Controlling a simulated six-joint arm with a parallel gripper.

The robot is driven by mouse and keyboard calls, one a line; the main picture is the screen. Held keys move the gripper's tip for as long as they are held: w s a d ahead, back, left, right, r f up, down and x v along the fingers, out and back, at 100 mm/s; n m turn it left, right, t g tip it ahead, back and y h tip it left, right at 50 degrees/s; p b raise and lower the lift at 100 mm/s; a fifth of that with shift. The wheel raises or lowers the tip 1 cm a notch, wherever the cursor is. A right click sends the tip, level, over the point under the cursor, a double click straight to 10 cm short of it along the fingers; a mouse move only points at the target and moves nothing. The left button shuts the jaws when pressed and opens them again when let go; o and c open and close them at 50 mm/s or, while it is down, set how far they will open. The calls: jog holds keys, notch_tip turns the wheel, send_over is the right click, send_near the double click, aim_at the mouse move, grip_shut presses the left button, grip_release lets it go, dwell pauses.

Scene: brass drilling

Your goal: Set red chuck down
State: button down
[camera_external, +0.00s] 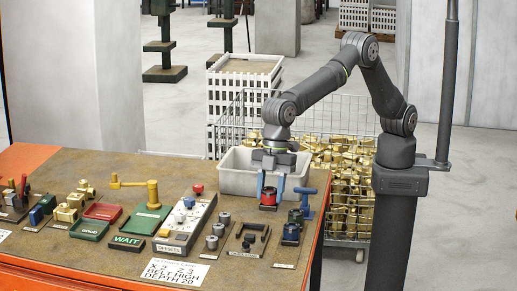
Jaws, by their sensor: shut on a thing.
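The red chuck (269,196) is a small red cylinder with a dark lower part, near the right back part of the workbench (170,176). My gripper (270,190) points down over it, and its blue fingers are shut on it from both sides. The chuck is upright and at or very close to the bench surface. I cannot tell whether its underside touches the bench.
A white bin (236,176) stands just behind the gripper. A blue-handled tool (307,204) is close on the right, with a dark fixture (291,233) in front. Several grey cylinders (218,229) and a dark bracket (252,232) lie in front.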

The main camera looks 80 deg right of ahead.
jog(key=s+a+f, duration=0.2)
jog(key=a, duration=0.1)
jog(key=s+a+f, duration=0.4)
jog(key=a, duration=0.1)
jog(key=shift+s+a+f, duration=0.1)
jog(key=shift+a, duration=0.25)
notch_tip(320, 180, down, 2)
jog(key=shift+d+f, duration=0.1)
jog(key=shift+f, duration=0.6)
jog(key=shift+f, duration=0.15)
jog(key=c, duration=0.9)
grip_release()
jog(key=shift+f, duration=0.1)
jog(key=v, duration=1.6)
jog(key=shift+s+d, duration=0.3)
jog(key=shift+d+r, duration=0.2)
jog(key=shift+r, duration=0.4)
jog(key=shift+c, duration=1.1)
